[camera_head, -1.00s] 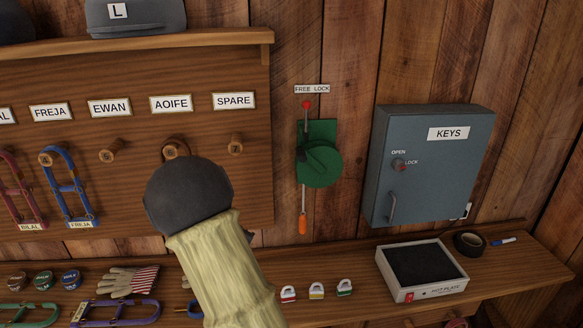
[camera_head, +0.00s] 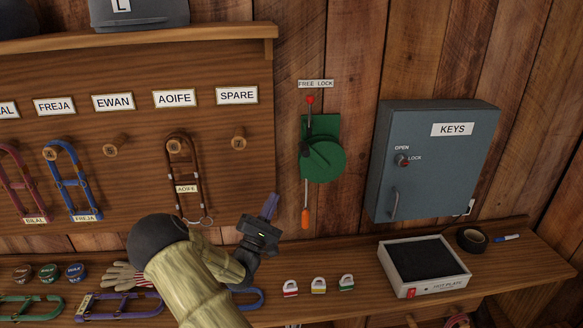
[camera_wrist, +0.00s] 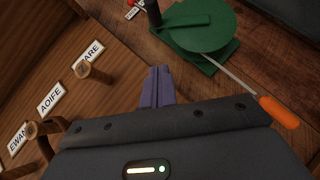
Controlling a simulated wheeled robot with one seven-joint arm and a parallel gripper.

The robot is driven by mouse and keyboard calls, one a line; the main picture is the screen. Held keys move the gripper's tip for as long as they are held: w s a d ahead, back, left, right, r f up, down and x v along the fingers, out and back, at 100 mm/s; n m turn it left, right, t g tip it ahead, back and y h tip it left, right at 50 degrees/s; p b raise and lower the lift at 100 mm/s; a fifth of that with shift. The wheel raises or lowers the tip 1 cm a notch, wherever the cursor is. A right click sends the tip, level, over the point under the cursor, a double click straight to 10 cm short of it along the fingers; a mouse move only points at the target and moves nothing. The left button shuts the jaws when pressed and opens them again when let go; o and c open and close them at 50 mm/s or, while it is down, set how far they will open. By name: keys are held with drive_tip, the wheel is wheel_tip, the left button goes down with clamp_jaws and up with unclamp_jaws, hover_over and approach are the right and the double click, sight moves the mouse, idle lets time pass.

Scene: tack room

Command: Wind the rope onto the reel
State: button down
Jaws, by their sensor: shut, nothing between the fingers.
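A thin light cord hangs below the reel to an orange end piece (camera_head: 306,219), which also shows at the right of the wrist view (camera_wrist: 279,112). A red knob (camera_head: 310,99) tops a thin rod under the FREE LOCK label. My gripper (camera_head: 271,203) is shut and empty, its purple fingers left of the orange end piece and below the reel, apart from both.
A blue-grey KEYS cabinet (camera_head: 432,162) hangs right of the reel. Below are a hot plate (camera_head: 424,267), black tape (camera_head: 473,240) and several small padlocks (camera_head: 318,285) on the shelf. The pegboard (camera_head: 235,190) with hanging halters stands left. The wall around the reel is clear.

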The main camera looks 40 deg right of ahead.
drive_tip(key=s+r+p+x, duration=0.1)
drive_tip(key=p+x, duration=0.4)
drive_tip(key=x, duration=0.7)
drive_tip(key=shift+s+d+r, duration=0.25)
drive_tip(key=shift+s+r, duration=0.15)
drive_tip(key=shift+s, duration=0.2)
drive_tip(key=shift+r+g, duration=0.15)
drive_tip(key=shift+g, duration=0.15)
